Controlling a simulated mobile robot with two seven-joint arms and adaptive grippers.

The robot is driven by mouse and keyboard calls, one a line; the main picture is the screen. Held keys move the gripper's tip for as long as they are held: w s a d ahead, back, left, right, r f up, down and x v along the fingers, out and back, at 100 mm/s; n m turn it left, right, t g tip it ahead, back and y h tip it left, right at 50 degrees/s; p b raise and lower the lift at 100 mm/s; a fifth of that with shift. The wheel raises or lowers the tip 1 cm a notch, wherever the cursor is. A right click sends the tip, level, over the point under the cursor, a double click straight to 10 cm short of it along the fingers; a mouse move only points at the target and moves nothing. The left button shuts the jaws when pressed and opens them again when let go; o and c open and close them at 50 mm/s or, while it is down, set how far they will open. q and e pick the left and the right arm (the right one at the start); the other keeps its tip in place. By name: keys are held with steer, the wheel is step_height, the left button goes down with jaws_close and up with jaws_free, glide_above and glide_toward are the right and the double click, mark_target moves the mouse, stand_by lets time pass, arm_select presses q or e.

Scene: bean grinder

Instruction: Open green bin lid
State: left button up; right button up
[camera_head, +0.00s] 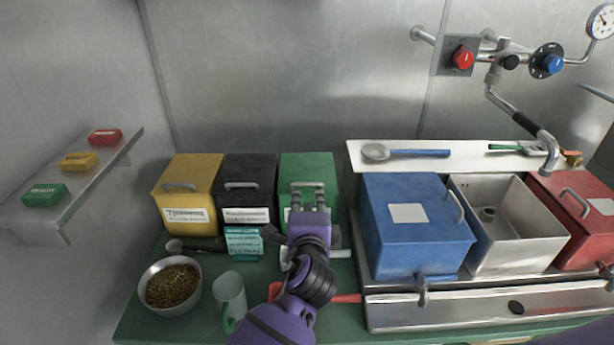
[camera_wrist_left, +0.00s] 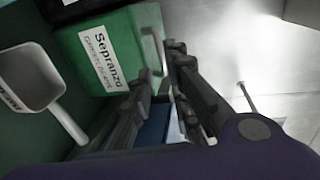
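The green bin (camera_head: 290,168) stands at the back of the counter, right of the black bin, with its lid down and a grey handle (camera_head: 307,184) on top. My left gripper (camera_head: 308,198) is in front of the bin and hides much of its front and label. In the left wrist view, the green bin (camera_wrist_left: 124,40) shows a "Sepranzo" label, and its handle (camera_wrist_left: 153,48) is close to the fingertips. My left gripper (camera_wrist_left: 160,62) is open there, its fingers apart; whether they touch the handle is unclear. My right gripper is not in view.
Black (camera_head: 248,172) and yellow (camera_head: 188,180) bins stand left of the green bin. A large blue bin (camera_head: 415,225) stands to the right. A white scoop (camera_wrist_left: 30,72) lies near the green bin.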

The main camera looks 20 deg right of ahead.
mark_target(307, 185)
arm_select(q)
steer(key=x, duration=0.7)
steer(key=shift+w, duration=0.25)
jaws_close()
steer(key=shift+w, duration=0.1)
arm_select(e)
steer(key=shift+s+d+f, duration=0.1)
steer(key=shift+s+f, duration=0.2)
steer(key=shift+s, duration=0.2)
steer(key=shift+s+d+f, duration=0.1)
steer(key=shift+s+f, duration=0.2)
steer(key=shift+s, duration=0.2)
